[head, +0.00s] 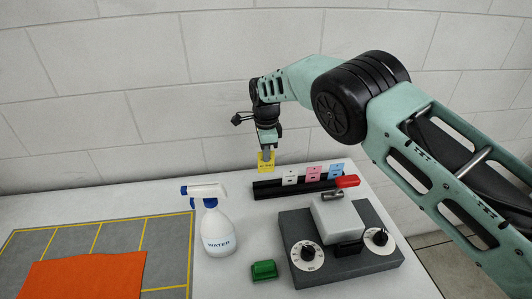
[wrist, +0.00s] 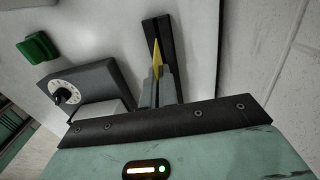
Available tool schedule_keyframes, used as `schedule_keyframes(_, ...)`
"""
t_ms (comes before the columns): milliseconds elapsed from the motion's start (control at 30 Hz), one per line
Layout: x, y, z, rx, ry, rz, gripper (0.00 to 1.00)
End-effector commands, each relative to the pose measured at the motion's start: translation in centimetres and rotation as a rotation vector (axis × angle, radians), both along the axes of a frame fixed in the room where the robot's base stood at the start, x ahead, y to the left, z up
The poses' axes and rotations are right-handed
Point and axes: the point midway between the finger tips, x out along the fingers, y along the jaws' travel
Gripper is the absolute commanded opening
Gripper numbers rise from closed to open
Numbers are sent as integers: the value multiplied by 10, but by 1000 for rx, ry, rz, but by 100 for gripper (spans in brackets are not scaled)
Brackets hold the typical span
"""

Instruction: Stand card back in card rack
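A yellow card (head: 266,163) is held upright in my gripper (head: 266,150), just above the left end of the black card rack (head: 268,189). In the wrist view the yellow card (wrist: 157,62) shows edge-on between the fingers of my gripper (wrist: 158,75), with the rack (wrist: 152,30) beyond it. White (head: 290,177), pink (head: 314,172) and blue (head: 336,170) cards stand in the middle and right of the rack. I cannot tell whether the yellow card's lower edge touches the rack.
A water spray bottle (head: 217,230), a green block (head: 264,270) and an orange cloth (head: 85,275) on a grid mat (head: 170,240) lie left. The wall is behind.

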Motion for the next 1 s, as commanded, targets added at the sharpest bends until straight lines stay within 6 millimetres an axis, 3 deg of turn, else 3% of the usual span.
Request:
schedule_keyframes(267,0,0,-11,0,0,0,0)
schedule_keyframes(1000,0,0,-69,0,0,0,0)
